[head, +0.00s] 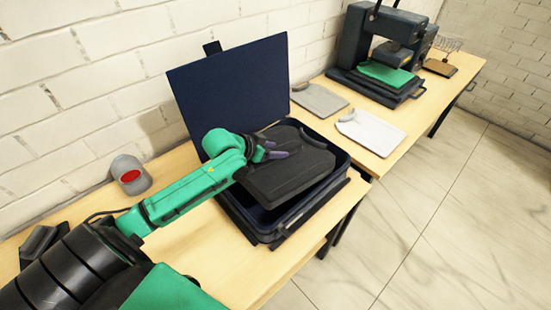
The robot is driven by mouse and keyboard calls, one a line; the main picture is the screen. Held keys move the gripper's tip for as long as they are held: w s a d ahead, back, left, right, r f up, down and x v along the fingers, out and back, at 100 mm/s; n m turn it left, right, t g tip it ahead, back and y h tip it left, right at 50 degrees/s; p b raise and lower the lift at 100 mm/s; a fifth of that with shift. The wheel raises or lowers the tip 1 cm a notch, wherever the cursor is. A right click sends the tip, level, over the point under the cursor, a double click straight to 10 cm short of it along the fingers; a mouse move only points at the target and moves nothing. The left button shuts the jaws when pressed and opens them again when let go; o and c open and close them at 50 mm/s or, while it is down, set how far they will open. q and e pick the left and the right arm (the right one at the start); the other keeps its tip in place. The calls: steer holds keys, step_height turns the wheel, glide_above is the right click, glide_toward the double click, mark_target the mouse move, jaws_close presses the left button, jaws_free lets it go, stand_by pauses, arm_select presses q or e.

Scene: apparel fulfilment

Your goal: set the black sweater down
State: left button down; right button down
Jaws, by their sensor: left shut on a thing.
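The black sweater (292,178), folded into a flat block, is over the open dark blue box (266,236). Its near left corner reaches to the box's rim, and it looks slightly tilted. I cannot tell whether it touches the box's floor. My left gripper (283,151) is shut on the black sweater at its upper left edge. The box's lid (232,87) stands up behind it. Much of the box's inside is hidden by the sweater and my left arm. My right gripper is out of view.
A grey cap (130,174) with a red patch lies left by the wall. A grey folded garment (318,100) and a white one (371,132) lie on the right table (402,128). A press (383,55) with a green garment (386,73) stands behind them.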

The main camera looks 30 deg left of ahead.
mark_target(249, 163)
arm_select(q)
steer(key=f, duration=0.3)
steer(key=shift+s+d+f, duration=0.15)
steer(key=shift+s+f, duration=0.05)
steer(key=shift+f, duration=0.1)
steer(key=shift+w+f, duration=0.1)
steer(key=shift+f, duration=0.3)
steer(key=shift+c, duration=1)
jaws_free()
steer(key=p+v, duration=0.1)
steer(key=v, duration=1.1)
